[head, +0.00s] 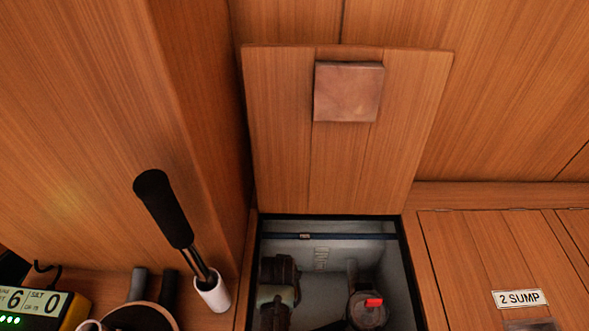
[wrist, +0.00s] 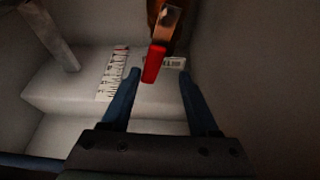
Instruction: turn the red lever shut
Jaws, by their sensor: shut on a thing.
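The red lever (wrist: 154,63) shows in the wrist view, pointing down from a copper-coloured valve fitting (wrist: 166,18) at the top. Its red end lies between the blue fingertips of my gripper (wrist: 159,73). My gripper is shut on the lever, though the exact contact is hard to make out. In the head view a red piece (head: 373,302) sits on a dark round fitting inside the open compartment. I cannot make out my gripper in the head view.
Grey compartment walls (head: 398,275) stand close around. A dark fitting (head: 278,292) is on its left side. The raised wooden hatch (head: 280,130) leans behind. A black-gripped handle (head: 163,208) stands in a white cup (head: 212,293). A closed hatch labelled "2 SUMP" (head: 519,298) is right.

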